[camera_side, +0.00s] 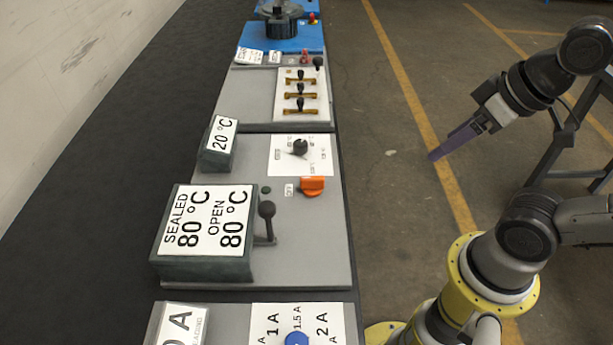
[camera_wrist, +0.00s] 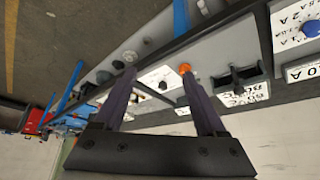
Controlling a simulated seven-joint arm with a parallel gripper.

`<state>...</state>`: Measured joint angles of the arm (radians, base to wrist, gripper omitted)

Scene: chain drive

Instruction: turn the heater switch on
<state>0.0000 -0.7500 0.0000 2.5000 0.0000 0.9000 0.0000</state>
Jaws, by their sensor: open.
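The heater switch looks to be the orange rotary knob (camera_side: 312,186) on the grey panel with the temperature signs. A small label, too small to read, sits beside it. The orange knob also shows in the wrist view (camera_wrist: 185,68), near the tip of the right-hand finger. My gripper (camera_side: 435,156) is in the air to the right of the panel, over the floor side, apart from the knob. In the wrist view my gripper (camera_wrist: 158,76) has its two purple fingers spread, with nothing held between them.
A black dial knob (camera_side: 300,147) on a white plate stands just behind the switch. A dark lever (camera_side: 267,210) and the 80 °C sign box (camera_side: 205,231) stand in front and left. A panel with several small levers (camera_side: 300,104) lies farther back.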

